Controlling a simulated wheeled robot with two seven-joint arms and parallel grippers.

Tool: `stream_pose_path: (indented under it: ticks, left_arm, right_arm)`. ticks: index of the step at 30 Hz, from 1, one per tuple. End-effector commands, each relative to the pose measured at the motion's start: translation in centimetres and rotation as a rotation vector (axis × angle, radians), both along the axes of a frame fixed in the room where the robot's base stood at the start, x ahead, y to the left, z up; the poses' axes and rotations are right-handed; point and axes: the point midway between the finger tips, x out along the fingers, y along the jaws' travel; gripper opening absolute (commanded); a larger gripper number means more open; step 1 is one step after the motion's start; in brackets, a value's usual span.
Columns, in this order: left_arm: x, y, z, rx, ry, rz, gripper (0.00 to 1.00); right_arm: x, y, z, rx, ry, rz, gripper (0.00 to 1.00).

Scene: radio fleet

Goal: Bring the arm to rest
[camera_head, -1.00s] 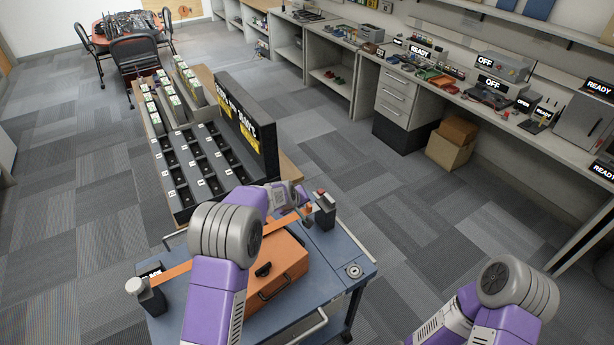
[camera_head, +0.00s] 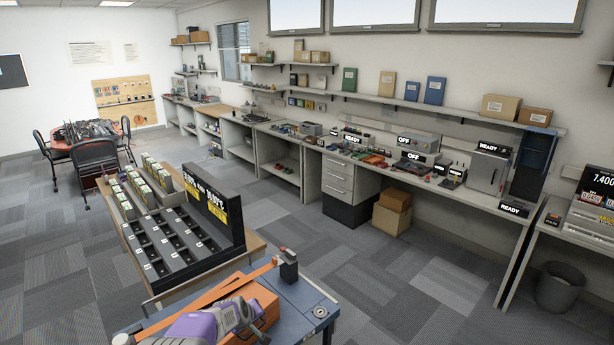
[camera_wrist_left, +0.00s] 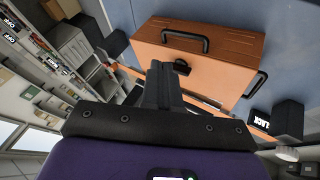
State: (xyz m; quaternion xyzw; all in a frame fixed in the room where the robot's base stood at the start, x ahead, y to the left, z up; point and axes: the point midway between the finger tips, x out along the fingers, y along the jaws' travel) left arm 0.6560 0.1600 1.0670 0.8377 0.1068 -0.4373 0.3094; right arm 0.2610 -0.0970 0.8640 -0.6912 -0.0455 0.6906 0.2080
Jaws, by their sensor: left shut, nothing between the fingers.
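My left arm, purple and grey, shows at the bottom of the head view, low over the blue cart (camera_head: 300,300). My left gripper (camera_wrist_left: 160,75) shows in the left wrist view with its dark fingers together and nothing between them. The orange case (camera_wrist_left: 205,62) with black handles lies just beyond the fingertips in that view. In the head view the case (camera_head: 265,303) is partly hidden behind my left arm. Whether the fingers touch the case I cannot tell. My right arm and gripper are not in view.
An orange strap (camera_head: 205,297) runs across the cart to a dark post (camera_head: 289,268). A rack of black slots (camera_head: 175,240) with a black sign (camera_head: 212,208) stands behind the cart. A long workbench (camera_head: 400,172) lines the wall. The carpet between is clear.

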Motion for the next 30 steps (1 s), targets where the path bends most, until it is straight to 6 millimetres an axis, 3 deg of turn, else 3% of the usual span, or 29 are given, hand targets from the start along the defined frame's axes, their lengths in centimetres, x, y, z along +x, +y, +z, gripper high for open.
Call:
stream_pose_path:
  ticks: [3,8,14,17,22,27,30]
  left_arm:
    - [-1.9,0.4,-3.8,0.011,0.046,-0.013,0.00]
    - [-4.7,0.7,-8.4,0.025,0.103,-0.039,0.00]
    - [-10.0,0.8,-15.3,0.038,0.195,-0.093,0.00]
    - [-14.4,0.4,-19.8,0.036,0.261,-0.138,0.00]
    - [-24.7,-1.5,-27.3,0.006,0.384,-0.261,0.00]
    - [-34.0,-4.3,-30.7,-0.057,0.461,-0.391,0.00]
    - [-37.4,-5.5,-31.0,-0.088,0.481,-0.442,0.00]
  right_arm:
    - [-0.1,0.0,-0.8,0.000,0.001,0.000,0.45]
    - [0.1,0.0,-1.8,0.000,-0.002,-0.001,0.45]
    - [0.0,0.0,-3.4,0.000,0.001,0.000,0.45]
    - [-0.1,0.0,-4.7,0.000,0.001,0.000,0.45]
    - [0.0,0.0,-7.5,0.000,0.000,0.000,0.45]
    - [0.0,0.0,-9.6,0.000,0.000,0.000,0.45]
    - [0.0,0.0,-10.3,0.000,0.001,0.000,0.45]
